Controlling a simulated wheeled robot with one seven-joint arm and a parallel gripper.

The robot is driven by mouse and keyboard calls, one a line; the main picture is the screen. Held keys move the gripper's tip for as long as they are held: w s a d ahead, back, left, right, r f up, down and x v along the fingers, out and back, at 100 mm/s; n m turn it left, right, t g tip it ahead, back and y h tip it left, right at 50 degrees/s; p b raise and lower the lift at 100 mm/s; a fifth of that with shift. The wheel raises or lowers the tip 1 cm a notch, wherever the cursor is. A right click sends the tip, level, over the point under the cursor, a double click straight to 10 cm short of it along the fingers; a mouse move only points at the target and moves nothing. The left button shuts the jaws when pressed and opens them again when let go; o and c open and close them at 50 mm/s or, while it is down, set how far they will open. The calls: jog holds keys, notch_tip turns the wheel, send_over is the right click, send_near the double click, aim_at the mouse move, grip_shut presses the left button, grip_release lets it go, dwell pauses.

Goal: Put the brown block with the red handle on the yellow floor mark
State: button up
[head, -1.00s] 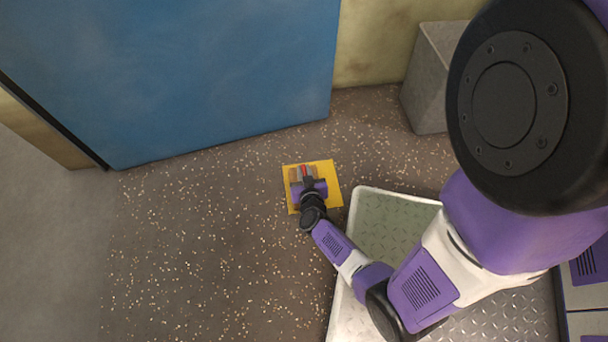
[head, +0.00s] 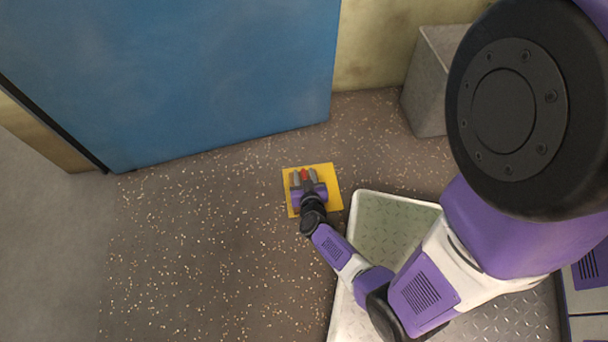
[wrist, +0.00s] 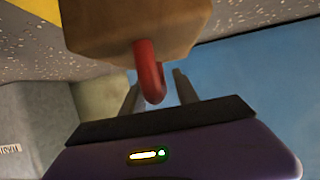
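The yellow floor mark (head: 328,182) lies on the speckled floor in front of the blue panel. My gripper (head: 304,174) is over it, pointing down, with its fingers spread apart. The red handle (head: 305,175) shows between the fingers. In the wrist view the brown block (wrist: 140,28) fills the top, and its red handle (wrist: 149,72) sits between the two open fingers with gaps beside it. The block stands within the mark's area. In the head view the gripper hides most of it, and its underside is hidden.
A large blue panel (head: 190,75) stands behind the mark. A grey bin (head: 426,85) stands against the wall at the back right. A metal plate platform with a pale rim (head: 395,199) lies right of the mark, under my arm. The floor left of the mark is clear.

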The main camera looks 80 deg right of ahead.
jog(key=s+a+r+n+t+y+p, duration=0.2)
jog(key=a+r+t+p, duration=0.1)
jog(key=a+r, duration=0.7)
jog(key=s+a+r+n+t+y+p, duration=0.1)
jog(key=s+a+r+n+t+p, duration=0.15)
jog(key=a+r, duration=0.75)
jog(key=s+a+r+n+t+y, duration=0.1)
jog(key=a+r+n+y, duration=0.3)
jog(key=r, duration=0.7)
jog(key=s+a+r+n+t+y, duration=0.2)
jog(key=a+r+n+t+y, duration=0.1)
jog(key=r, duration=0.9)
jog(key=shift+a+r+n+y, duration=0.2)
jog(key=shift+a+n+y, duration=0.7)
jog(key=shift+a+n, duration=0.2)
jog(key=shift+r+t, duration=0.1)
jog(key=shift+t, duration=0.15)
notch_tip(320, 180, up, 34)
jog(key=p, duration=3.4)
jog(key=shift+r+p, duration=0.2)
jog(key=shift+p, duration=0.1)
jog(key=shift+s, duration=0.1)
